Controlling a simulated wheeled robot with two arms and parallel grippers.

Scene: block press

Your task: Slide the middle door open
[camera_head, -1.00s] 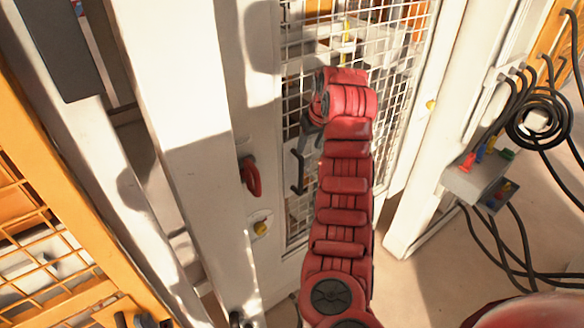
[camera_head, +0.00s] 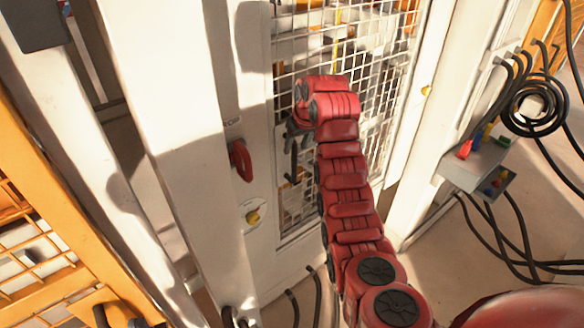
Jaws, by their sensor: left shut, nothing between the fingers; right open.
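The middle door appears to be the white-framed door (camera_head: 372,130) with a white wire mesh. A dark handle (camera_head: 293,165) stands at its left side. The red arm reaches up from the bottom centre, in front of the mesh. My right gripper is not in view.
A white post left of the door carries a red knob (camera_head: 240,160) and a yellow button (camera_head: 253,216). Right of the door are a grey box (camera_head: 476,170) and coiled black cables (camera_head: 537,104). An orange mesh frame (camera_head: 60,288) stands at lower left. Cables hang near the floor.

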